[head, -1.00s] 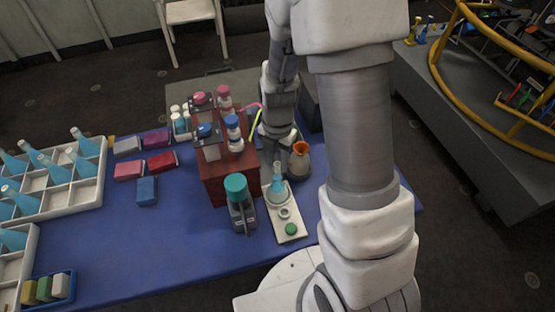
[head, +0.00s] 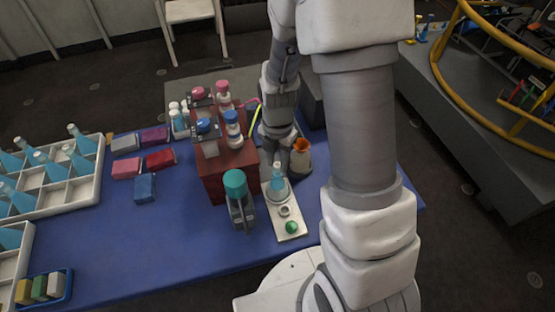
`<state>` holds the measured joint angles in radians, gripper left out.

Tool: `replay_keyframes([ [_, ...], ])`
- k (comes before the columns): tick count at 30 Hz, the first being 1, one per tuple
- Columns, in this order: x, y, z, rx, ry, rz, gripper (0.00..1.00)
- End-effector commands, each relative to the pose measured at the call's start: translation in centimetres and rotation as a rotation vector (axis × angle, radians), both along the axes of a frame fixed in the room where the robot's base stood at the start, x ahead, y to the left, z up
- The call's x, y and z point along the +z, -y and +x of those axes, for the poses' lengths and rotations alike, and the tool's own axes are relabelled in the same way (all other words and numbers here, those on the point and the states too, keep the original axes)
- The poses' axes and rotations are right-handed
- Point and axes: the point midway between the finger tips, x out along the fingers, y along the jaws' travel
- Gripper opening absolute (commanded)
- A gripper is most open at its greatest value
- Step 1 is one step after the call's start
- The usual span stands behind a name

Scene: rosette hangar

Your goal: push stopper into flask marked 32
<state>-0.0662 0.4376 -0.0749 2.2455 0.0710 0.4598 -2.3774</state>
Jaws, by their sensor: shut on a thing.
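A conical flask with pale blue liquid (head: 278,190) stands upright on a narrow white tray (head: 294,236) at the front of the blue table. Its number is too small to read. My gripper (head: 277,163) is directly over it, pointing down, with its fingertips at the flask's mouth. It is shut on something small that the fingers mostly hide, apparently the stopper. I cannot tell how deep it sits in the neck.
A teal-capped bottle (head: 239,200) and a red-brown rack with jars (head: 210,176) stand close on the left. An orange-topped flask (head: 300,160) is close behind on the right. White crates with several blue flasks (head: 95,180) are far left.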

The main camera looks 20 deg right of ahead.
Motion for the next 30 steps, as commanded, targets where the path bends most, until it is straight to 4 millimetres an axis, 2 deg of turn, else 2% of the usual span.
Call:
replay_keyframes([
  [30,-0.92,0.0,0.03,0.0,0.0,0.0,0.0],
])
